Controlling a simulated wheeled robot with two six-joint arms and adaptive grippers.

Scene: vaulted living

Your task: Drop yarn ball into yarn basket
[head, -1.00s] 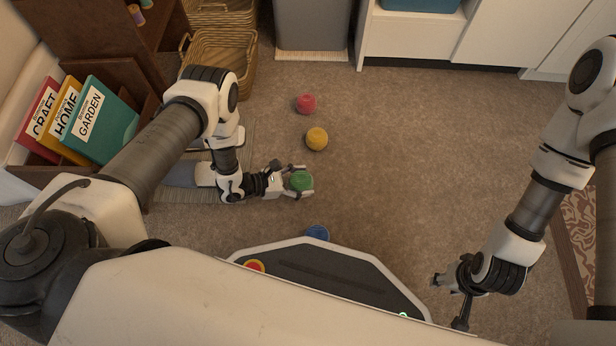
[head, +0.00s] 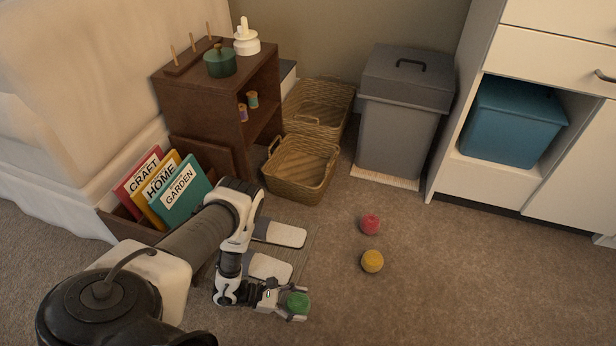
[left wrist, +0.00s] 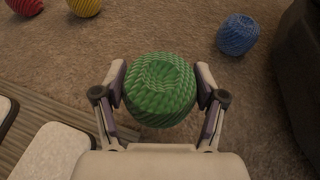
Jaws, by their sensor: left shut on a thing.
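My left gripper (head: 285,303) is shut on a green yarn ball (head: 298,302), low over the carpet. In the left wrist view the green ball (left wrist: 161,90) sits between both fingers. A red yarn ball (head: 370,223) and a yellow yarn ball (head: 372,261) lie on the carpet to its right. A blue yarn ball (left wrist: 238,34) shows only in the left wrist view. Two wicker baskets stand at the back: a near one (head: 300,187) with handles and one behind it (head: 318,103). I cannot tell which is the yarn basket. My right gripper is out of view.
A brown shelf (head: 205,115) with thread spools stands left of the baskets. Books (head: 165,185) stand in a holder at left. A grey bin (head: 395,135) and a white cabinet (head: 470,185) are right of the baskets. White slippers (head: 279,234) lie on a mat before the baskets.

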